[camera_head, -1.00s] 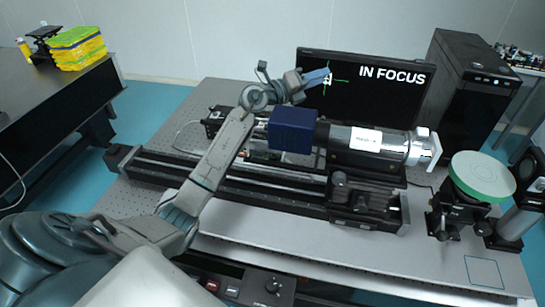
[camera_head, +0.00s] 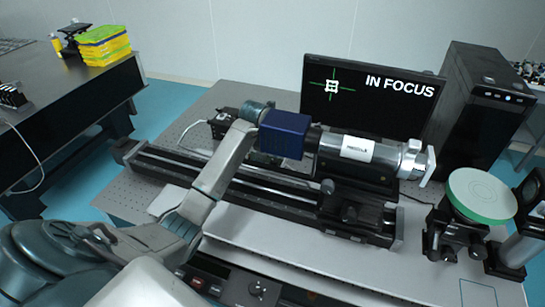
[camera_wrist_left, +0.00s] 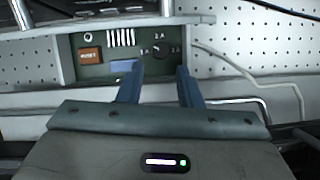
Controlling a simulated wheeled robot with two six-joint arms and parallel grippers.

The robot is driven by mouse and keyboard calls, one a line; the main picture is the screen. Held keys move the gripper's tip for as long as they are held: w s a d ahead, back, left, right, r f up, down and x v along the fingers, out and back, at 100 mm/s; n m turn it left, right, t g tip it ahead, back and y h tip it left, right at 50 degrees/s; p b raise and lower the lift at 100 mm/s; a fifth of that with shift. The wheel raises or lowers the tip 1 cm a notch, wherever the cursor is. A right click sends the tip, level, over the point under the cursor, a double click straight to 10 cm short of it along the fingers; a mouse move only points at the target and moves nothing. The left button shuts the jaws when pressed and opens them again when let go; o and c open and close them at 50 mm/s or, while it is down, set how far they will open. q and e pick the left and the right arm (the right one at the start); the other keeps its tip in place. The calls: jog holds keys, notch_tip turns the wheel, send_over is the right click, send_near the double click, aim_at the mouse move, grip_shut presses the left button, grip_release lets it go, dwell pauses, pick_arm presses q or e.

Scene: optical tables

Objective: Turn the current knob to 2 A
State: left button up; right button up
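In the left wrist view a dark green panel (camera_wrist_left: 90,70) shows a small dark current knob (camera_wrist_left: 161,50), with labels around it, 2 A at the top. I cannot tell which label the knob points to. The two blue fingers of my left gripper (camera_wrist_left: 158,70) are open and empty, on the near side of the knob and apart from it. In the head view my left wrist is behind the dark blue box (camera_head: 285,134), and the fingers are hidden. My right gripper is not in view.
An orange button (camera_wrist_left: 90,55) sits left of the knob, and a white cable (camera_wrist_left: 240,65) runs to its right. A monitor (camera_head: 375,98) reads IN FOCUS.

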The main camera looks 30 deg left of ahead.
aim_at(274, 160)
pick_arm(q)
jog(key=p+x, duration=0.1)
jog(key=x, duration=0.4)
jog(key=shift+w+f+p, duration=0.2)
jog(key=shift+f+p, duration=0.1)
jog(key=shift+w+f, duration=0.2)
jog(key=shift+f, duration=0.35)
